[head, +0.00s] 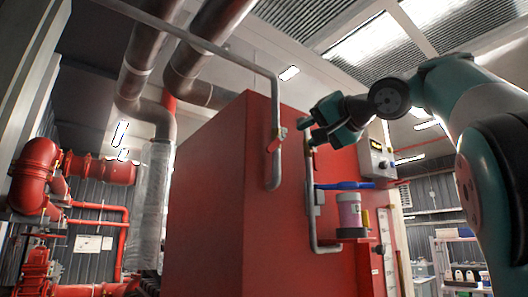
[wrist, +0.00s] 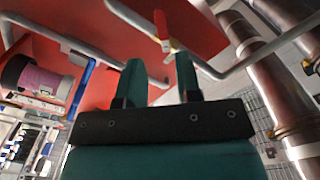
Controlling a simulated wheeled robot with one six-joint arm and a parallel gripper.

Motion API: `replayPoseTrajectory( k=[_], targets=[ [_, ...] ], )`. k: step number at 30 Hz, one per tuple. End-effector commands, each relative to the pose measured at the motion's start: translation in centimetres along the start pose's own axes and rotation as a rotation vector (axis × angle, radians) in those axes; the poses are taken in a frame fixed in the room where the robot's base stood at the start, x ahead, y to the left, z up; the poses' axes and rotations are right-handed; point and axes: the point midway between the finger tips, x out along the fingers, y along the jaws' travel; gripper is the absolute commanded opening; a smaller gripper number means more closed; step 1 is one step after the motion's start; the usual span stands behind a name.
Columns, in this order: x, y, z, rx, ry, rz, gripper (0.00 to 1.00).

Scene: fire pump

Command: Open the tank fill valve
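The valve has a red lever handle (head: 277,140) on a thin grey pipe (head: 275,95) that runs down the face of the big red tank (head: 215,190). In the wrist view the red lever (wrist: 161,25) and its brass-coloured body (wrist: 172,45) are just beyond my fingertips, near the top middle. My gripper (head: 306,132) is in front of the tank, to the right of the lever in the head view. In the wrist view my gripper (wrist: 160,62) has its two fingers apart, with nothing held between them. The lever and fingers look apart.
A second grey pipe (head: 312,215) runs close below my gripper. A blue pipe or bar (head: 345,186), a pink-and-white cylinder (head: 350,212) and a grey control box (head: 377,160) are at the right. Large brown pipes (head: 140,60) and red pipework (head: 40,180) stand left.

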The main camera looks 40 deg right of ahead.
Motion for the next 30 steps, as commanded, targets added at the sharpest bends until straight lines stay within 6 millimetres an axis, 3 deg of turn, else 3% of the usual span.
replayPoseTrajectory(
  k=[11,24,30],
  targets=[
    [5.0,-0.1,0.3,0.005,-0.011,-0.003,0.32],
    [13.8,-0.2,0.1,0.003,-0.009,0.001,0.32],
    [16.0,0.0,0.1,0.003,-0.006,0.003,0.32]
  ],
)
